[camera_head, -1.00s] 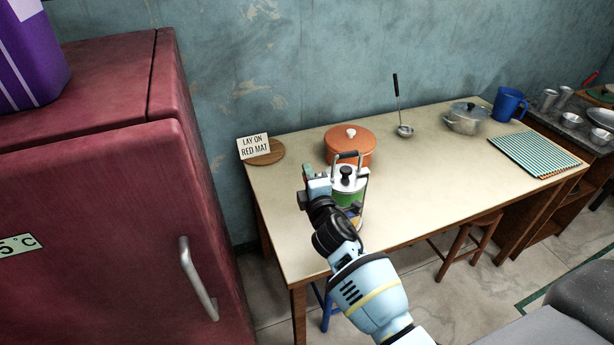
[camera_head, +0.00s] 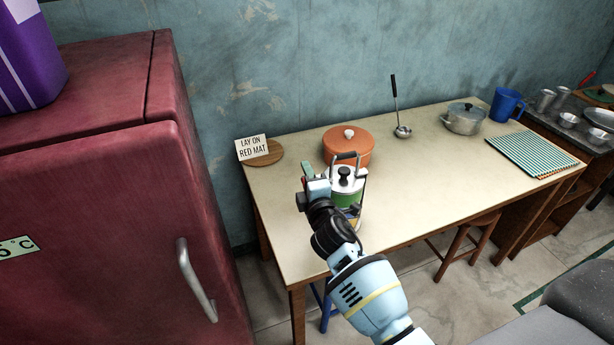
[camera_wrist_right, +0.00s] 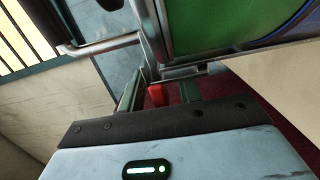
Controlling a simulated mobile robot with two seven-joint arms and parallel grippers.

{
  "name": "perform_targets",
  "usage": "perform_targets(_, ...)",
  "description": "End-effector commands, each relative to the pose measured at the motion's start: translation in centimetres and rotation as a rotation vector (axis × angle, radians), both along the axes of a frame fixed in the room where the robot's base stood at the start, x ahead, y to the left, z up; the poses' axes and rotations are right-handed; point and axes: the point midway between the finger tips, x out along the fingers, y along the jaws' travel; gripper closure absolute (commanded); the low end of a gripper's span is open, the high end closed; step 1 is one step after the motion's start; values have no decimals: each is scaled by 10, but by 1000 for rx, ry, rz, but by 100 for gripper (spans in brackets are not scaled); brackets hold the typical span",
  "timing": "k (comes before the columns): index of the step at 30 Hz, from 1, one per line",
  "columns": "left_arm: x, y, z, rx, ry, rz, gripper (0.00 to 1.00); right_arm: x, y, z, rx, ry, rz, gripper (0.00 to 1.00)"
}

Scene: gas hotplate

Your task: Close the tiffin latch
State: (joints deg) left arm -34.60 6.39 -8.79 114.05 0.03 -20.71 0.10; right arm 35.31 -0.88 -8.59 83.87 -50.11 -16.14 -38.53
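The tiffin (camera_head: 346,199) stands upright near the table's front-left part, with a metal lid, dark knob, green tier and wire carrying frame. In the right wrist view its green side (camera_wrist_right: 215,22) fills the top, with the metal frame (camera_wrist_right: 150,45) along it. A small red tab (camera_wrist_right: 157,94), which looks like the latch, shows below the frame. My right gripper (camera_wrist_right: 160,90) is at the tiffin's left side. Its green fingers are apart, one on each side of the red tab, with gaps visible. In the head view my right gripper (camera_head: 308,180) partly covers the tiffin. My left gripper is out of view.
An orange pot (camera_head: 348,148) stands close behind the tiffin. A sign (camera_head: 252,149) and round wooden board (camera_head: 270,157) are at the back left. The red fridge (camera_head: 95,215) stands left of the table (camera_head: 430,180).

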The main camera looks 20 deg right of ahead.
Motion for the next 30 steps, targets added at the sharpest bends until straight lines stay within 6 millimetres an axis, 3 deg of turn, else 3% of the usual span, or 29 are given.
perform_targets(15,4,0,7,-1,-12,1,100,-67,4,0,0,0,1,66)
perform_targets(30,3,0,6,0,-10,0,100,-76,5,0,0,1,0,66)
